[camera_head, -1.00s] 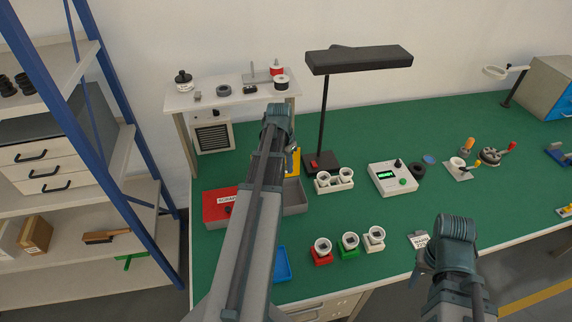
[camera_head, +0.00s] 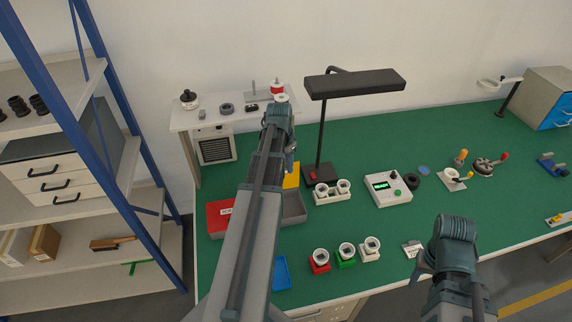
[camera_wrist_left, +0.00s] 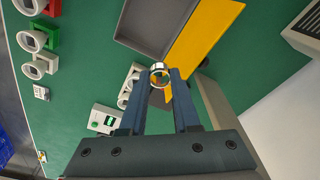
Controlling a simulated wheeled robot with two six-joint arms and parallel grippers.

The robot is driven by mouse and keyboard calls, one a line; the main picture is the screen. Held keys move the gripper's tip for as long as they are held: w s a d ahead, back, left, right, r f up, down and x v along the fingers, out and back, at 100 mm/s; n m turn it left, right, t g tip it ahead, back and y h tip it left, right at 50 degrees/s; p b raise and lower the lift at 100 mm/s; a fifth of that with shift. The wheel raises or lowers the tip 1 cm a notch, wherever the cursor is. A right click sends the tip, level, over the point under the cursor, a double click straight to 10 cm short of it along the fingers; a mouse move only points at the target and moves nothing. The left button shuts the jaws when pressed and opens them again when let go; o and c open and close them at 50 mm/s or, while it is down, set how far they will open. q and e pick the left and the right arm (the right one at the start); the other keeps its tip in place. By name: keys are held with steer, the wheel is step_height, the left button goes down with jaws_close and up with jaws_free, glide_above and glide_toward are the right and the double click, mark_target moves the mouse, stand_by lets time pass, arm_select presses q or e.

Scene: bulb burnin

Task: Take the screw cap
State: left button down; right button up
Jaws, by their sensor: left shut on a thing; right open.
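My left gripper (camera_wrist_left: 160,85) is shut on a small silver ring-shaped part (camera_wrist_left: 159,70), which looks like the screw cap. The ring sits between the two fingertips, and I see through its open middle. Below it in the left wrist view lie a grey tray (camera_wrist_left: 150,25) and a yellow panel (camera_wrist_left: 205,38). In the head view the left wrist hides the fingers and the held part. My right gripper (camera_head: 419,266) is open near the front edge of the table, partly hidden by its own wrist; no object shows in it.
A small white shelf (camera_head: 207,124) with several parts stands behind my left wrist. A black lamp (camera_head: 355,83) rises beside it. Red (camera_head: 319,268), green (camera_head: 345,263) and white (camera_head: 369,255) socket blocks stand at the front. A tester (camera_head: 388,190) lies farther back.

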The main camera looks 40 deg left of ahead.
steer(key=shift+r+p, duration=1.05)
steer(key=shift+r, duration=0.2)
